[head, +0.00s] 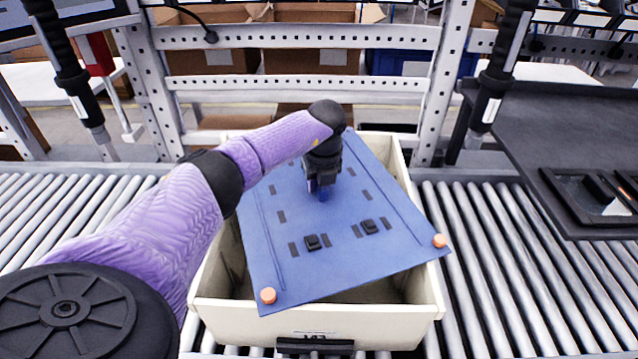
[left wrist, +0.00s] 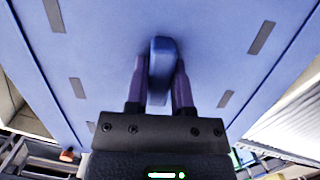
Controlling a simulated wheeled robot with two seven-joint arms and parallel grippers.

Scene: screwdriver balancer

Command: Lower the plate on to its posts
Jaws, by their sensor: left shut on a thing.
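The blue plate (head: 290,215) is over a cream bin (head: 365,325), turned at an angle to its walls. In the left wrist view the plate (left wrist: 100,30) fills most of the picture. My left gripper (head: 322,190) comes down from above the plate. Its fingers are shut on the plate's upright blue handle (left wrist: 161,62). Orange round caps sit at the two near corners, left (head: 268,295) and right (head: 440,240). I cannot tell whether they belong to the plate or are post tops. The posts and the plate's underside are hidden. My right gripper is out of view.
Two small black blocks, left (head: 313,242) and right (head: 370,226), sit on the plate among dark slots. Roller conveyor (head: 500,270) lies on both sides of the bin. A metal rack (head: 295,85) stands behind. A dark table (head: 560,130) is at the right.

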